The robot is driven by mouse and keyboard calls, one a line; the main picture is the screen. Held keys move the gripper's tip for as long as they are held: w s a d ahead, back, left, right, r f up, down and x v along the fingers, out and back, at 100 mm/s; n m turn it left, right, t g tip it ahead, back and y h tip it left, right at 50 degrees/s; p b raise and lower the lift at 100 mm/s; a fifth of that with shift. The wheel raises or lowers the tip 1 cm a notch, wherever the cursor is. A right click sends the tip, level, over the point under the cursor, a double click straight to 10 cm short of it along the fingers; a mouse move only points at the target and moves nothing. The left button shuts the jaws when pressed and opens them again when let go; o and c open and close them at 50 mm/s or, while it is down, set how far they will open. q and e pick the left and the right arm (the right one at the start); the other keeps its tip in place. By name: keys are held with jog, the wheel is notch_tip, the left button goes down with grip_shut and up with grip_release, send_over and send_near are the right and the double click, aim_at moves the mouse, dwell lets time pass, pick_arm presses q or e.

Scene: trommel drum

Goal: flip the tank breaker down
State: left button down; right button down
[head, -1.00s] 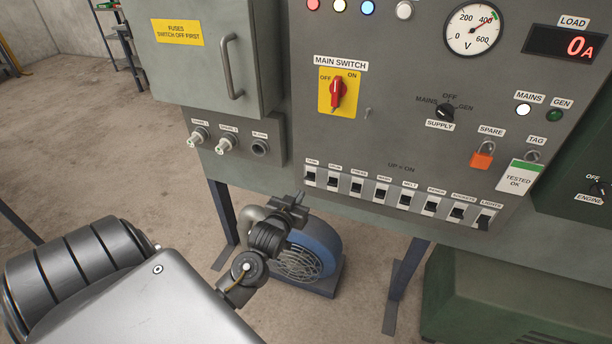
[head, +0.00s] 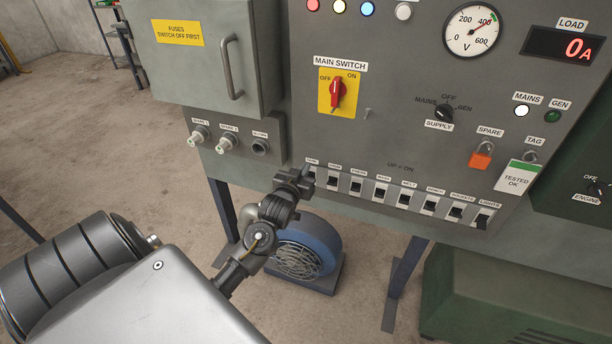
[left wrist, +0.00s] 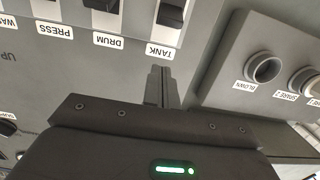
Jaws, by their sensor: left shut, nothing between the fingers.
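The tank breaker is the leftmost switch in the row on the grey panel. In the head view my left gripper (head: 301,178) covers most of it. In the left wrist view, where the labels are upside down, the tank breaker's dark toggle (left wrist: 172,14) shows at the top, beside its TANK label (left wrist: 160,50). The shut, empty fingertips (left wrist: 160,76) are just short of that label. They look apart from the toggle, though the depth is hard to judge. My right gripper is not in view.
Several other breakers run to the right, starting with the drum breaker (left wrist: 103,6). The red main switch (head: 338,92) is above. A connector box with the BLOWN socket (left wrist: 265,69) juts out beside the tank breaker. A blue blower (head: 318,247) stands below the panel.

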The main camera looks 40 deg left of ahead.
aim_at(312, 158)
pick_arm(q)
jog(key=x, duration=0.3)
jog(key=shift+w+a, duration=0.1)
jog(key=shift+w, duration=0.2)
jog(key=f, duration=0.1)
jog(key=s+f, duration=0.2)
jog(key=shift+d+f+p, duration=0.2)
jog(key=shift+d+p, duration=0.15)
jog(key=shift+p, duration=0.05)
jog(key=shift+f, duration=0.15)
